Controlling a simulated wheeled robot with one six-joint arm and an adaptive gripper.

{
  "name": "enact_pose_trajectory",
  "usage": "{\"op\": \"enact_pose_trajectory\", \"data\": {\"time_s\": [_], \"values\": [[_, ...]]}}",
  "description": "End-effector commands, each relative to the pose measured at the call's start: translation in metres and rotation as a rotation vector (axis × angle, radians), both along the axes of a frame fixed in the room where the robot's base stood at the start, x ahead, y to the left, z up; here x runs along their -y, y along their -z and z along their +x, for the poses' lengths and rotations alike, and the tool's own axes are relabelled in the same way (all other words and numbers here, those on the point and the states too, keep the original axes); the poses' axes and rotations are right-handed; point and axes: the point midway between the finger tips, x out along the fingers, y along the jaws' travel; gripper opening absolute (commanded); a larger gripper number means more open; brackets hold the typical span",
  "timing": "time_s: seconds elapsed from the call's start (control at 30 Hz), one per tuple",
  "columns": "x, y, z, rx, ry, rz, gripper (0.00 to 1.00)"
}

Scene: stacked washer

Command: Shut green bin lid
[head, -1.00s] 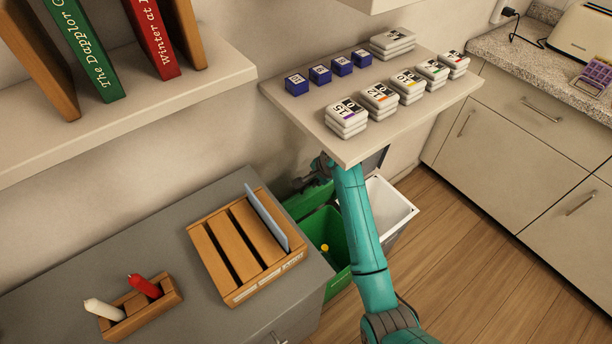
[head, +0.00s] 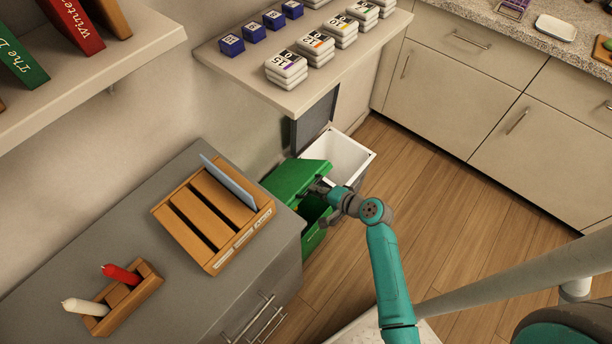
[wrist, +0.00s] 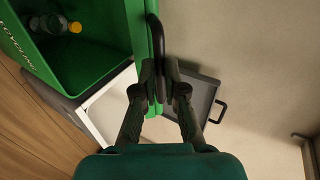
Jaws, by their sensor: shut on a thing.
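The green bin (head: 314,238) stands on the floor just right of the grey cabinet. Its green lid (head: 295,176) is tilted over it, partly lowered, with an open gap at the front. In the wrist view the lid (wrist: 142,45) shows nearly edge-on beside the bin's open inside (wrist: 85,62). My gripper (head: 325,188) is at the lid's edge. In the wrist view my gripper (wrist: 160,76) is shut on the lid's black handle (wrist: 155,32). A bottle with a yellow cap (wrist: 75,27) lies inside the bin.
A white-rimmed bin (head: 352,152) stands open beside the green one, its dark grey lid (head: 314,120) raised. A shelf with stacked boxes (head: 287,68) overhangs behind. The grey cabinet (head: 160,190) carries a wooden rack (head: 205,217). Wooden floor to the right is clear.

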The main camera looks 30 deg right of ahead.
Motion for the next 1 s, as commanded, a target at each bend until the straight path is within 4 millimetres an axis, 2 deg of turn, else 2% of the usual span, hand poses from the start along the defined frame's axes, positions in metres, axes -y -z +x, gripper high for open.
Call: {"op": "enact_pose_trajectory", "data": {"time_s": [0.03, 0.37, 0.5, 0.7, 1.0], "values": [[0.003, 0.012, -0.008, 0.018, 0.007, 0.015, 0.0], [0.014, 0.071, -0.044, 0.022, 0.002, 0.012, 0.0], [0.019, 0.105, -0.057, 0.023, 0.0, 0.012, 0.0], [0.022, 0.147, -0.068, 0.027, -0.004, 0.011, 0.0], [0.024, 0.191, -0.072, 0.031, -0.008, 0.011, 0.0]]}}
